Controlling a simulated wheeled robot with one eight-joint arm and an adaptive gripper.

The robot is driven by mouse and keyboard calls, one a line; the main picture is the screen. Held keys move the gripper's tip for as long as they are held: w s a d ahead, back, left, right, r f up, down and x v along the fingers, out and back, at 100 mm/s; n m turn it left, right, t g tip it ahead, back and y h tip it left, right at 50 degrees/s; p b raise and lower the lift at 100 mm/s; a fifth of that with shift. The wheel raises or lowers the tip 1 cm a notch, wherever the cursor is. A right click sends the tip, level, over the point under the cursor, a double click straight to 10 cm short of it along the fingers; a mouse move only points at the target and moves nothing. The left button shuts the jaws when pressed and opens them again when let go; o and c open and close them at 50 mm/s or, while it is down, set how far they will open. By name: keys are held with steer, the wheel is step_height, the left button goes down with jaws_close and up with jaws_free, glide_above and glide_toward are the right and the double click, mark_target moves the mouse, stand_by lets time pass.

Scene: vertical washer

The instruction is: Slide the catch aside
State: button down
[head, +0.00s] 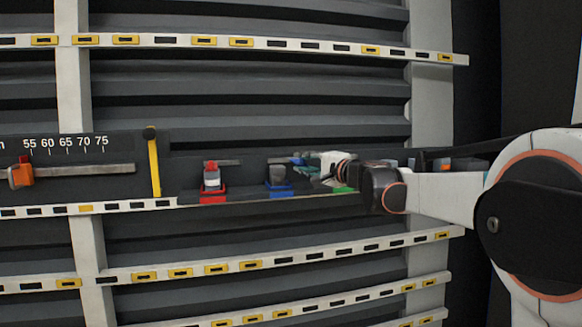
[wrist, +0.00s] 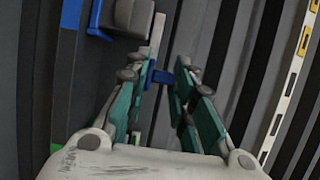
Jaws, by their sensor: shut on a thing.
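The blue catch (wrist: 161,77) is a small tab on a thin grey bar (wrist: 157,38). In the wrist view it sits between the green fingers of my gripper (wrist: 164,82), which are shut on it. In the head view my gripper (head: 304,162) reaches in from the right, level with the bar, and the catch (head: 298,160) shows just at its fingertips. A dark grey block (head: 279,174) on a blue base (head: 280,190) is just left of the fingers; the block also shows at the top of the wrist view (wrist: 134,14). My fingers hide part of the bar.
A similar unit with a red base (head: 212,198) stands to the left, and a green base (head: 344,189) lies under my gripper. Further left are a yellow lever (head: 154,166) and an orange slider (head: 21,175) on a numbered scale. Slotted white rails (head: 280,264) cross the ribbed wall.

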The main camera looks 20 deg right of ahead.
steer(key=shift+w+d+r, duration=0.1)
steer(key=shift+d+r, duration=0.15)
steer(key=shift+r, duration=0.05)
steer(key=c, duration=1.5)
jaws_free()
steer(key=shift+a, duration=0.1)
steer(key=shift+f, duration=0.1)
